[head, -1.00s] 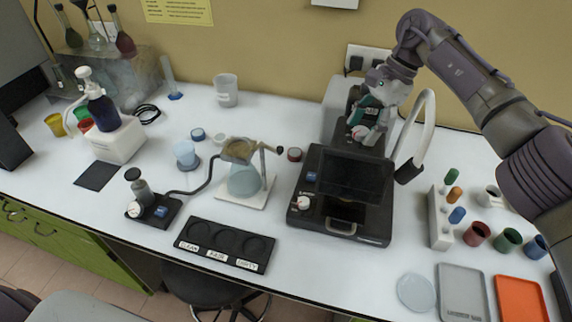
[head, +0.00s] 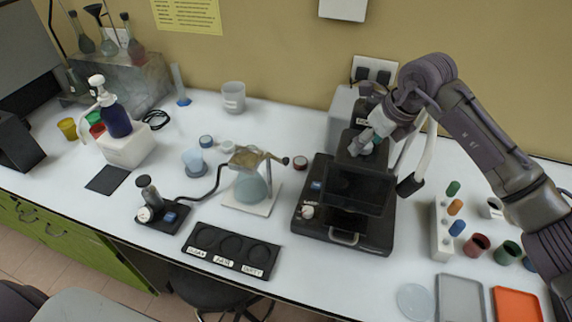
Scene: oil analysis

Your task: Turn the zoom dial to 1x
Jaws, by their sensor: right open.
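The black instrument (head: 345,195) with a dark front panel stands on the bench right of centre, and its upper part rises at the back. A pale knob (head: 308,212) sits at its front left corner. My right gripper (head: 362,146) is at the top of the instrument, pointing down and left, with its fingertips at or very near the upper housing. It is open. The zoom dial cannot be made out and may be hidden behind the gripper. I cannot tell whether the gripper touches it. My left gripper is not in view.
A curved white arm (head: 428,150) stands close to the instrument's right side. A white rack (head: 441,228) with coloured vials is further right. A flask stand (head: 248,205) is to the left, and a labelled black tray (head: 232,248) lies at the front.

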